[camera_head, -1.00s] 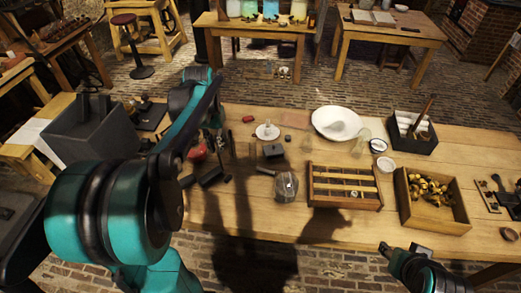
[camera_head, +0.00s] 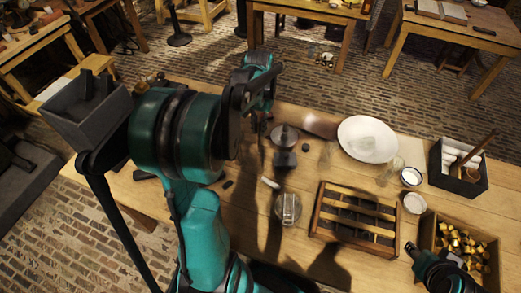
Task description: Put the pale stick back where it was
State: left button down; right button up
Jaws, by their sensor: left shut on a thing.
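My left gripper (camera_head: 262,148) points down over the table, left of a dark block (camera_head: 285,159). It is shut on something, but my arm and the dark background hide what. A short pale stick (camera_head: 270,182) shows just below it, above and left of a glass jar (camera_head: 288,208). Whether the gripper touches this stick I cannot tell. A slatted wooden rack (camera_head: 318,222) stands to the right of the jar. My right gripper (camera_head: 412,250) is at the lower right, near a crate of brass parts. Its jaws are too dark to read.
A white bowl (camera_head: 367,138) lies at the back, with small white dishes (camera_head: 411,177) to its right. A black box (camera_head: 465,182) holds white rolls and a brown stick. The brass crate (camera_head: 428,226) stands at the right. A grey bin (camera_head: 85,125) is at the left.

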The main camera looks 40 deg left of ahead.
aim_at(259, 138)
pick_arm(q)
notch_tip(259, 138, down, 6)
jog(key=shift+w+f+b, duration=0.1)
jog(key=shift+f+b, duration=0.05)
jog(key=shift+b, duration=0.45)
notch_tip(259, 138, down, 4)
jog(key=shift+f+b, duration=0.1)
jog(key=shift+b, duration=0.4)
jog(key=shift+f, duration=0.15)
jog(key=c, duration=1.6)
grip_release()
jog(key=shift+r, duration=0.2)
